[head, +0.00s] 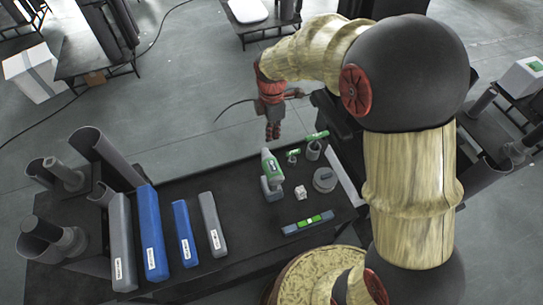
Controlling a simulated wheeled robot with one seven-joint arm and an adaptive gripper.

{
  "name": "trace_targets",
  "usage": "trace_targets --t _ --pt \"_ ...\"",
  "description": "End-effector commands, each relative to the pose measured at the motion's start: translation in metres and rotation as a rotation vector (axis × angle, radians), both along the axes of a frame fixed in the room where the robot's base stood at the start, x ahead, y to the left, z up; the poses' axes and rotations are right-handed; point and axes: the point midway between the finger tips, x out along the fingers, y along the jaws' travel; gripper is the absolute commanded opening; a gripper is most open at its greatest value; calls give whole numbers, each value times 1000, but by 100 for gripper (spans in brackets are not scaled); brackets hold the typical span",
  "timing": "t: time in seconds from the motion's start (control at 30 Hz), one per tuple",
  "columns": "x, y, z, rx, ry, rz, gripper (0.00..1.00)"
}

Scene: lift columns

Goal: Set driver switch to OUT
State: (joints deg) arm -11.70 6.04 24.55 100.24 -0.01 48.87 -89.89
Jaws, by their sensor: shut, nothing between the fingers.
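A green and grey power driver (271,170) stands on the dark table, near its middle. Its switch is too small to make out in this view. My gripper (272,132) is red and dark, hangs pointing down, and appears above and behind the driver, apart from it. Its fingers are together with nothing between them.
Blue and grey labelled boxes (151,232) lie left of the driver. A white block (300,192), a grey round part (325,180), small green-topped items (313,150) and a green level (308,221) lie right of it. Grey cylinders (98,150) stand at the left.

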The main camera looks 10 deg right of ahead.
Motion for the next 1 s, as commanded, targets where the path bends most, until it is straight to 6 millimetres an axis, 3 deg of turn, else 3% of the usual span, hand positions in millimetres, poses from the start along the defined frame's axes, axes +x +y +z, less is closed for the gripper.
trace_targets --t 0.27,0.8,1.0 --pt "-1 0 -9 -1 3 -2 0" --pt "-1 0 -105 -1 4 -2 0" --pt "0 0 -130 0 1 -2 0"
